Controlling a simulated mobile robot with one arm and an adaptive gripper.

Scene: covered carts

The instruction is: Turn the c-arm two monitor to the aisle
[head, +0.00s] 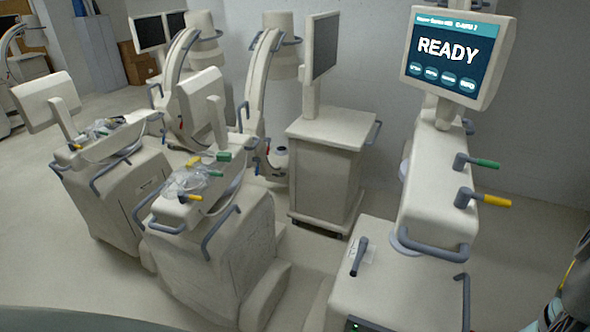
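A monitor (459,58) stands at the upper right on a short post above a white cart column (437,205). Its lit teal screen faces my camera and shows "READY" in large white letters over several round buttons. The small header seems to end in "C-ARM 2", but it is hard to read. Green (486,163) and yellow (490,201) handles stick out to the right below the monitor. My gripper is not visible. A part at the lower right edge may be my arm.
Two more carts with monitors turned away (200,100) (46,101) stand at left, with clear plastic on top. A cart with a dark side-on screen (326,46) stands behind. Grey bar handles (436,246) jut from the carts. Open floor (60,260) lies at left.

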